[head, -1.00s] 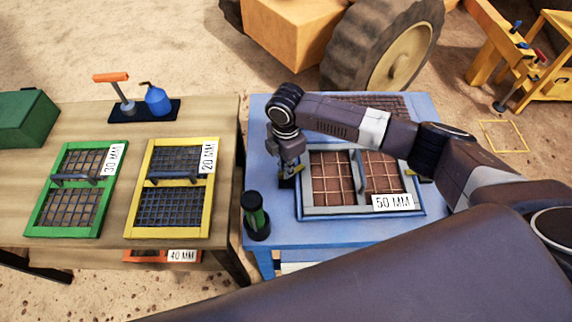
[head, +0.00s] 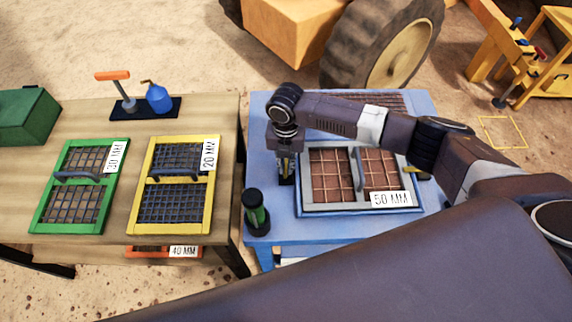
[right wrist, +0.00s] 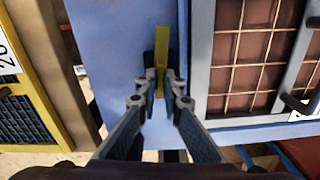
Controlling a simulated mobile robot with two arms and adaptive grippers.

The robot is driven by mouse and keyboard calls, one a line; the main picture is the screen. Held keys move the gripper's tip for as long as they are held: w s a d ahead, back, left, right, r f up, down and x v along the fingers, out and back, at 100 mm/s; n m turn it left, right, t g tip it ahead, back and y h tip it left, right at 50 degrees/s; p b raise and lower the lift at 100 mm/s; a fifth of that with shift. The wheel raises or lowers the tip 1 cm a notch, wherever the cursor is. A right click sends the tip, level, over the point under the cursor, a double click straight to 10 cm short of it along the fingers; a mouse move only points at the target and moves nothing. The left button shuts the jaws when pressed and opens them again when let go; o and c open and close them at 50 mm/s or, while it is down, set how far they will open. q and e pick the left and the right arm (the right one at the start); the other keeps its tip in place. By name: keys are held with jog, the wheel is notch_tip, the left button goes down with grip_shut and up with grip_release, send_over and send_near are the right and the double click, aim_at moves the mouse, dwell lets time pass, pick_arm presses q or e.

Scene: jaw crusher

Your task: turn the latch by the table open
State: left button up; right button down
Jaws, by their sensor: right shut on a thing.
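The yellow latch (right wrist: 162,45) by the table sits on the blue top, left of the grey-framed 50 MM screen. In the right wrist view it lies roughly parallel to the screen's left edge, clear of the frame. My right gripper (right wrist: 160,82) is shut on the latch, with a finger on each side. In the head view the right gripper (head: 286,172) points down at the latch and mostly hides it. My left gripper is not in view.
The 50 MM screen (head: 330,208) has a second yellow latch (head: 412,170) on its right. A dark green-banded cylinder (head: 257,212) stands close in front of the gripper. The wooden table (head: 225,150), with a yellow 20 MM screen (head: 207,205), is to the left.

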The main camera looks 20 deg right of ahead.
aim_at(286, 168)
jog(key=shift+w+r+n, duration=0.1)
jog(key=shift+n, duration=0.5)
jog(key=c, duration=2.1)
grip_release()
notch_tip(286, 168, up, 12)
